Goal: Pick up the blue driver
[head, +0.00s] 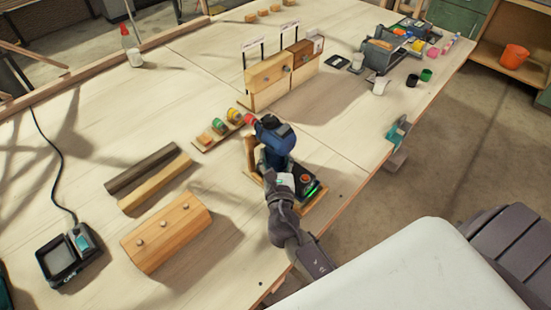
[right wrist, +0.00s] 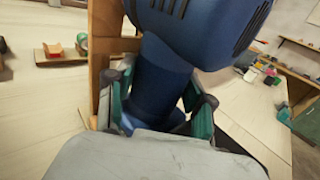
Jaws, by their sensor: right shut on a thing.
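The blue driver (head: 274,140) stands upright in a wooden holder (head: 250,156) near the table's right edge in the head view. Its red front end points left. My right gripper (head: 277,181) comes in from below and is at the driver's handle. In the right wrist view the blue driver (right wrist: 160,85) fills the middle, and the green-padded fingers of my right gripper (right wrist: 160,108) are shut on its handle, one on each side. The driver's base is hidden behind the gripper. My left gripper is in neither view.
A wooden board (head: 215,134) with small coloured rolls lies just left of the driver. A wooden block with bolts (head: 166,232), two laths (head: 155,184) and a charger (head: 62,257) lie farther left. Upright wooden blocks (head: 268,78) stand behind. The front middle of the table is clear.

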